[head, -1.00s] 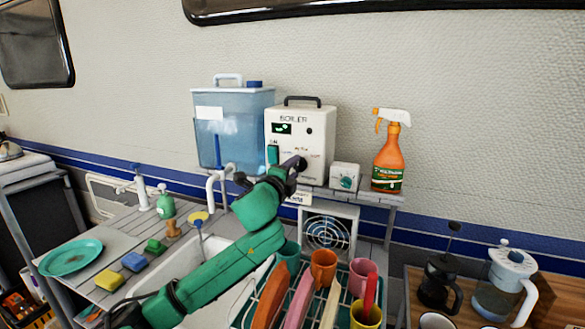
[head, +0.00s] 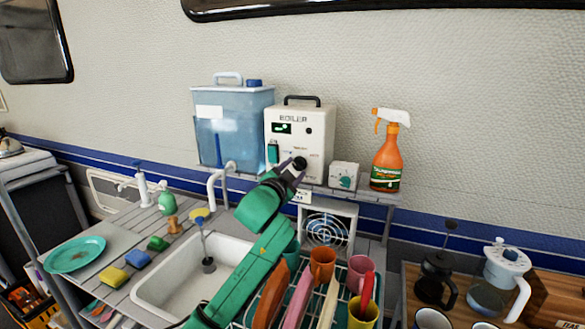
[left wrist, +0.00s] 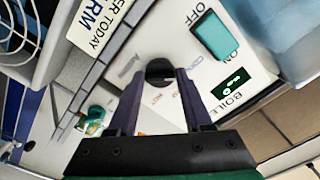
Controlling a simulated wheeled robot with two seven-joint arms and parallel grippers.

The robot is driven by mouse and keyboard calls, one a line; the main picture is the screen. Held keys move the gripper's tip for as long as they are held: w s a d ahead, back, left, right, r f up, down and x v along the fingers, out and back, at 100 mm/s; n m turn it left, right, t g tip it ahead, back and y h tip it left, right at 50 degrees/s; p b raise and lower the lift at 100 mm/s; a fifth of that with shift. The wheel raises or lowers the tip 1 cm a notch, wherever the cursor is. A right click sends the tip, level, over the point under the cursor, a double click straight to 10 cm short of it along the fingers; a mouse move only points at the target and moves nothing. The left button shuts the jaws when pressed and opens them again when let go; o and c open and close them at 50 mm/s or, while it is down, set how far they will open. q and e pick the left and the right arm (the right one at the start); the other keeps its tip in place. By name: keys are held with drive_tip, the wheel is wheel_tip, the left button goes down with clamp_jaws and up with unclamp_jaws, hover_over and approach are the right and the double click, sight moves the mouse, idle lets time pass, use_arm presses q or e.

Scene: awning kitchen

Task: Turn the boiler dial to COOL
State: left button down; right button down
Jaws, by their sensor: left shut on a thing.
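The white boiler (head: 318,140) stands on the shelf, with a black handle on top, a green display and a teal switch (head: 273,153). Its dark round dial (left wrist: 159,68) is on the front panel, with small coloured labels around it. My left gripper (head: 296,166) is at the lower front of the boiler. In the left wrist view its purple fingers (left wrist: 166,76) are closed around the dial, one on each side. The switch also shows in that view (left wrist: 211,37), beside OFF and ON lettering. The dial's pointer is too unclear to read. My right gripper is out of view.
A blue water tank (head: 233,125) stands left of the boiler. A small white box with a teal knob (head: 344,177) and an orange spray bottle (head: 388,155) stand to its right. Below are a sink (head: 165,290) and a rack with cups and plates.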

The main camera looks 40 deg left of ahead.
use_arm(q)
drive_tip(key=shift+r+n+p, duration=0.15)
drive_tip(key=shift+r+n, duration=0.05)
drive_tip(key=shift+n, duration=0.45)
drive_tip(key=shift+r+n+p, duration=0.15)
drive_tip(key=shift+r+n, duration=0.05)
drive_tip(key=shift+n, duration=0.45)
drive_tip(key=c, duration=0.6)
unclamp_jaws()
drive_tip(key=shift+o, duration=1.4)
drive_tip(key=shift+w+f, duration=0.1)
drive_tip(key=shift+f, duration=0.05)
drive_tip(key=shift+w+f, duration=0.1)
drive_tip(key=shift+f, duration=0.05)
drive_tip(key=p+v, duration=0.7)
drive_tip(key=v, duration=0.7)
drive_tip(key=shift+s, duration=0.35)
